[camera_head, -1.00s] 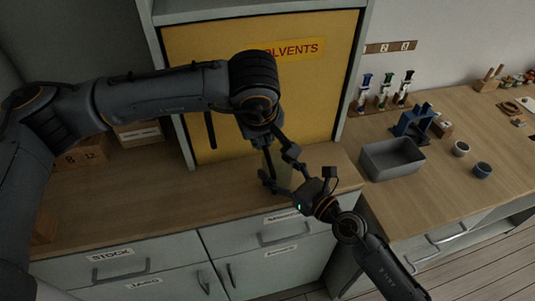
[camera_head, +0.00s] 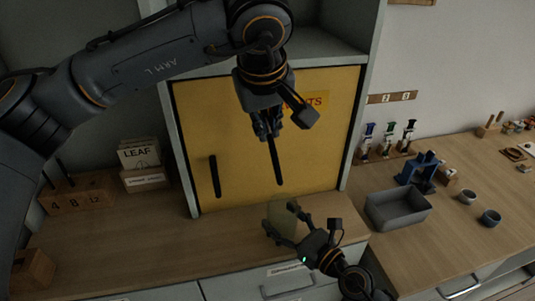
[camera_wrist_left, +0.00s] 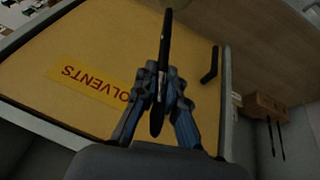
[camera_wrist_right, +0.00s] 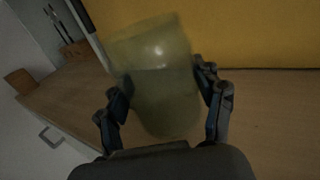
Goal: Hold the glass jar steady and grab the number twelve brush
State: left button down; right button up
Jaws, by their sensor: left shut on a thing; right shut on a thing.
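My left gripper (camera_head: 267,126) is shut on a dark, slender brush (camera_head: 276,163) and holds it in the air in front of the yellow cabinet door. In the left wrist view the brush (camera_wrist_left: 163,48) stands between the fingers; no number on it can be read. My right gripper (camera_head: 287,226) is shut around the murky, yellowish-green glass jar (camera_head: 283,213) on the wooden counter. The jar (camera_wrist_right: 153,82) fills the middle of the right wrist view, a finger on each side. The brush is above the jar and clear of it.
A wooden rack (camera_head: 77,201) marked 4, 8 and 12 holds dark brushes at the left. A yellow SOLVENTS door (camera_head: 235,125) is behind. A grey bin (camera_head: 397,208) stands on the counter to the right. The counter left of the jar is clear.

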pick_arm(q)
jog(key=shift+r, duration=1.2)
pick_arm(e)
jog(key=o, duration=1.4)
